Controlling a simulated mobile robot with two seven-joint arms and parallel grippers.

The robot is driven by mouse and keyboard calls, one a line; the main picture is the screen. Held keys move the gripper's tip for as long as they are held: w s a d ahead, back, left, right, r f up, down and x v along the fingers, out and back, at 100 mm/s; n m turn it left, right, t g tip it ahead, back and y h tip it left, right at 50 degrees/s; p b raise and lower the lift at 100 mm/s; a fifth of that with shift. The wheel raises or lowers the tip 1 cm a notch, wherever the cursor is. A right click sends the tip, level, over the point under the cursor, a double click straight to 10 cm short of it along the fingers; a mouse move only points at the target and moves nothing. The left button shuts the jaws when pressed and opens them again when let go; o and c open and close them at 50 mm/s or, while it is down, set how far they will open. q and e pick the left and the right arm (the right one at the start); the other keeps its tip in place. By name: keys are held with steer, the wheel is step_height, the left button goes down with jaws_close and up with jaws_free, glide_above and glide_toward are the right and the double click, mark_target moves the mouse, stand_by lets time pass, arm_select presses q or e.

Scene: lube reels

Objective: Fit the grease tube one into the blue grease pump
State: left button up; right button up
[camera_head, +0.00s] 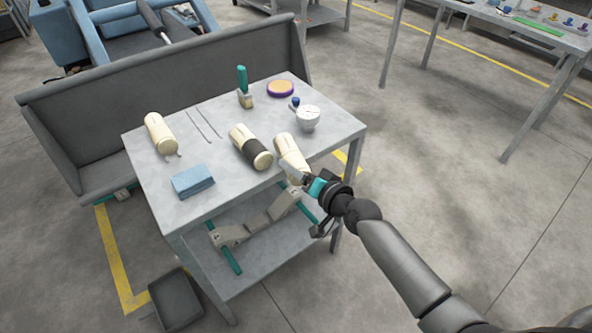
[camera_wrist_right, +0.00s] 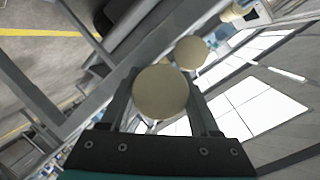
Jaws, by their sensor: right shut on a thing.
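Three cream tubes show at the table in the head view. One cream tube (camera_head: 290,153) is at the right edge, between the fingers of my right gripper (camera_head: 296,174). Its round tan end (camera_wrist_right: 160,92) fills the space between the fingers in the right wrist view. I cannot tell whether it touches the table. A cream tube with a dark band (camera_head: 250,147) lies just left of it, and another cream tube (camera_head: 160,133) lies further left. No label tells which is tube one. I cannot make out a blue grease pump for sure. My left gripper is not in view.
The grey table (camera_head: 226,205) also bears a blue folded cloth (camera_head: 193,181), thin rods, a green-handled brush (camera_head: 244,90), a purple-rimmed disc (camera_head: 281,88) and a white pot (camera_head: 308,117). A grey bench panel (camera_head: 180,68) stands behind. A far table (camera_head: 520,25) holds small coloured items.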

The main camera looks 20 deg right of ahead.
steer(key=shift+f, duration=0.15)
steer(key=o, duration=1.4)
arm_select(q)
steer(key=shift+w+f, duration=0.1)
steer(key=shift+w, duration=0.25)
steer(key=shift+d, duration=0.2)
arm_select(e)
steer(key=shift+s+r, duration=0.15)
steer(key=shift+r, duration=0.1)
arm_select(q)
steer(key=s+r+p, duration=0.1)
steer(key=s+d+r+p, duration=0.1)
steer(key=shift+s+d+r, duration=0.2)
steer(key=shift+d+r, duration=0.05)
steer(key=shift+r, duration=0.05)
arm_select(e)
steer(key=v, duration=1.1)
steer(key=shift+s+d, duration=0.15)
steer(key=shift+s, duration=0.15)
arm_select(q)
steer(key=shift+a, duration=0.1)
